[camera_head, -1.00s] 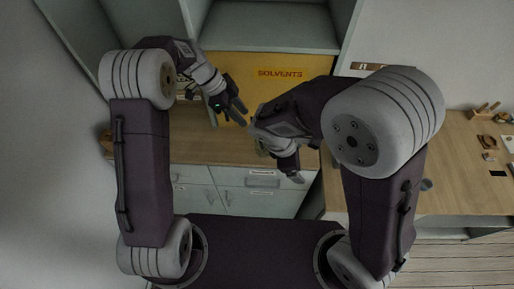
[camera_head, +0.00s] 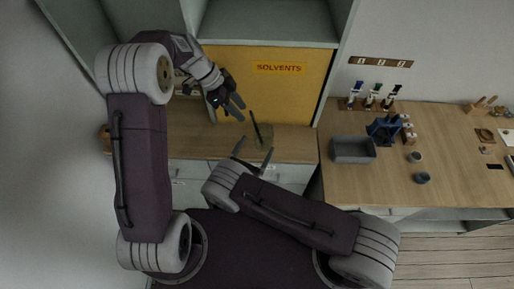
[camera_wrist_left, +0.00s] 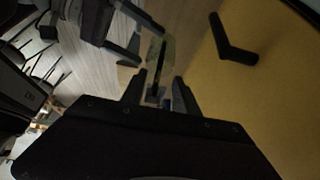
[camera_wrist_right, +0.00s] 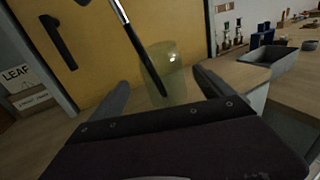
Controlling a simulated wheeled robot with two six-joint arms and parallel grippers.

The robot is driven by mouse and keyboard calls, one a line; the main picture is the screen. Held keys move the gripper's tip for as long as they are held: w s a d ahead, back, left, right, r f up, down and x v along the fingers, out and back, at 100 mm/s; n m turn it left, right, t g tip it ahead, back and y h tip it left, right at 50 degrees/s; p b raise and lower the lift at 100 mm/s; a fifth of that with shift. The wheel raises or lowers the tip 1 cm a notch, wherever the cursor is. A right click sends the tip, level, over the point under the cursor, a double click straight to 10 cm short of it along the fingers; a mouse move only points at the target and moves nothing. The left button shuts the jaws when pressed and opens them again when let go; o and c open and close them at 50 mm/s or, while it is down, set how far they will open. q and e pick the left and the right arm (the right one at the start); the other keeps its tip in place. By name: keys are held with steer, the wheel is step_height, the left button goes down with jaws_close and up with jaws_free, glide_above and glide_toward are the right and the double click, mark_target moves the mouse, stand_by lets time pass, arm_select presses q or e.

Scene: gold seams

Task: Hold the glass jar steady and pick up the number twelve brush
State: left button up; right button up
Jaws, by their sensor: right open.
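The glass jar (camera_head: 265,136) is clear, faintly greenish, and stands upright on the wooden counter. One dark-handled brush (camera_head: 255,128) leans in it; the right wrist view shows the jar (camera_wrist_right: 168,75) and the brush (camera_wrist_right: 136,45) with its silver ferrule up. I cannot read any number on it. My left gripper (camera_head: 238,107) is open and empty, above and left of the jar; its fingers (camera_wrist_left: 160,82) are apart with the jar beyond them. My right gripper (camera_head: 253,158) is open and empty, on the near side of the jar; its fingers (camera_wrist_right: 160,88) point towards it.
A yellow SOLVENTS cupboard door (camera_head: 270,95) stands behind the jar, with a dark handle (camera_wrist_right: 58,42).

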steer(key=shift+d+f, duration=0.1)
steer(key=shift+d, duration=0.25)
steer(key=x, duration=0.8)
steer(key=shift+w, duration=0.5)
steer(key=c, duration=1.7)
steer(key=shift+d+r, duration=0.1)
steer(key=shift+r, duration=0.1)
arm_select(q)
steer(key=m+t+h, duration=0.4)
steer(key=m+h, duration=0.8)
steer(key=m, duration=2.1)
glide_toward(264, 122)
steer(key=s+a+r, duration=0.2)
steer(key=s+r, duration=0.2)
steer(key=x, duration=1.2)
steer(key=shift+w+f, duration=0.2)
steer(key=shift+w, duration=0.2)
steer(key=shift+c, duration=0.3)
